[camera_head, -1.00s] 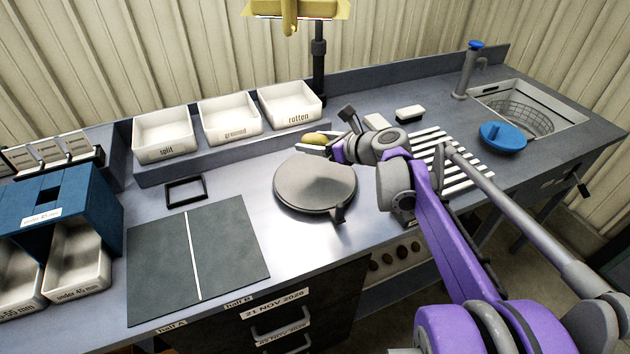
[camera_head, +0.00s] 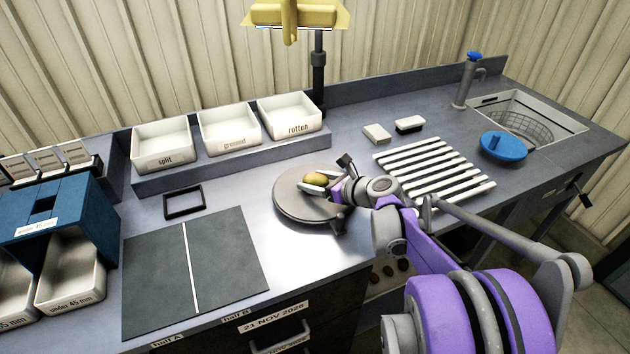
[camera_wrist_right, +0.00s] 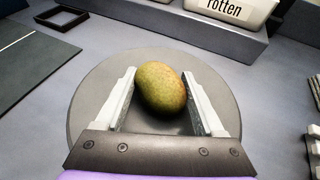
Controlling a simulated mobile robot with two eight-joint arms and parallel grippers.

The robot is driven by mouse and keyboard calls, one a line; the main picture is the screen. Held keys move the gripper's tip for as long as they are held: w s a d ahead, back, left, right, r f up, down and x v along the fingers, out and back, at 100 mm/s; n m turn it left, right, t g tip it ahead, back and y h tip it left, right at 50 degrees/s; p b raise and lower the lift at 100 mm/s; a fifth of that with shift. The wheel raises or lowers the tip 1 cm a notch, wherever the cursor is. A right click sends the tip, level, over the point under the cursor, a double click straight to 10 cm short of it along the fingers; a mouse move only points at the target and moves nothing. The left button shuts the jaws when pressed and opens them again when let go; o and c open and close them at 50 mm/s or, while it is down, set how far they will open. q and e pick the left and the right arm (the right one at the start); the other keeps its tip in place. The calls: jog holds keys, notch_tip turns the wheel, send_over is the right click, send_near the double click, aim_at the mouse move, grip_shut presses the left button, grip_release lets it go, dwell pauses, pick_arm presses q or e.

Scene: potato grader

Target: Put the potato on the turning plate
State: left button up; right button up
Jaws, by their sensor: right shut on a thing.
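The potato (camera_head: 315,177) is yellow-brown and oval. My right gripper (camera_head: 318,184) is shut on it, above the grey round turning plate (camera_head: 290,203). In the right wrist view the potato (camera_wrist_right: 161,90) sits between the two pale fingers of my right gripper (camera_wrist_right: 162,92), with the turning plate (camera_wrist_right: 90,105) beneath. I cannot tell whether the potato touches the plate. My left gripper is not in view.
White trays marked split (camera_head: 163,156), ground (camera_head: 229,138) and rotten (camera_head: 291,125) stand on a shelf behind. A white slatted rack (camera_head: 433,168) lies to the right. A dark mat (camera_head: 150,275) and black frame (camera_head: 184,202) lie to the left.

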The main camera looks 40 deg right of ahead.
jog(key=shift+f, duration=0.25)
jog(key=o, duration=1.4)
jog(key=shift+r, duration=0.1)
jog(key=shift+s+r, duration=0.1)
jog(key=shift+r, duration=0.15)
jog(key=v, duration=1.1)
jog(key=shift+s+p, duration=0.35)
jog(key=shift+p, duration=0.1)
jog(key=shift+d+r, duration=0.1)
